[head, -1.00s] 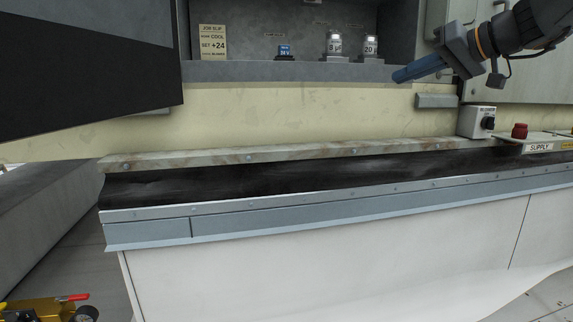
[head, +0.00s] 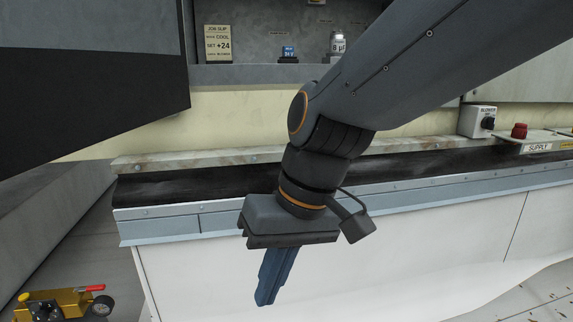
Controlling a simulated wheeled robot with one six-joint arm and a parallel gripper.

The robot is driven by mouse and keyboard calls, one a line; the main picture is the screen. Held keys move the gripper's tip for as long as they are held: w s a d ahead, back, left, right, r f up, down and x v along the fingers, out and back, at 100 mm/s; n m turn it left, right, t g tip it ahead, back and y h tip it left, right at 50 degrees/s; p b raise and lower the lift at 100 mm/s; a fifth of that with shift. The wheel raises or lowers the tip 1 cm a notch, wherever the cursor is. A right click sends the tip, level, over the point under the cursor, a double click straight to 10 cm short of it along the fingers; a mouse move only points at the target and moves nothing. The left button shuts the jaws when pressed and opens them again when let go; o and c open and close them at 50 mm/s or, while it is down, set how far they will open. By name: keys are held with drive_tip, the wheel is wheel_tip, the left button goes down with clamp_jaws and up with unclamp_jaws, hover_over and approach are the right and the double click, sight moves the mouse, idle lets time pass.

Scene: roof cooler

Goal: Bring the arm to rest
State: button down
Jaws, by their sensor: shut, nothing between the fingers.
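My gripper (head: 268,298) hangs in front of the white cabinet face in the head view, its blue fingers together and pointing down and slightly left. Nothing shows between the fingers. My arm (head: 400,75) comes in from the upper right and bends down at the wrist, covering the middle of the counter and part of the shelf behind.
A job slip card (head: 218,44), a small blue item (head: 288,54) and a capacitor-like can (head: 337,46) stand on the back shelf. A blower switch box (head: 478,121) and red knob (head: 519,131) are at right.

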drive_tip(key=s+d+f+n+h, duration=0.1)
drive_tip(key=s+f, duration=0.2)
drive_tip(key=s, duration=0.4)
drive_tip(key=d+r+m+h+p, duration=0.1)
drive_tip(key=d+r+m+p, duration=0.2)
drive_tip(key=d+r+p, duration=0.7)
drive_tip(key=d+r+m+h+p, duration=0.1)
drive_tip(key=d+r+m+p, duration=0.2)
drive_tip(key=d+r+p, duration=0.8)
wheel_tip(320, 180, up, 8)
drive_tip(key=p, duration=1.8)
drive_tip(key=shift+f, duration=0.2)
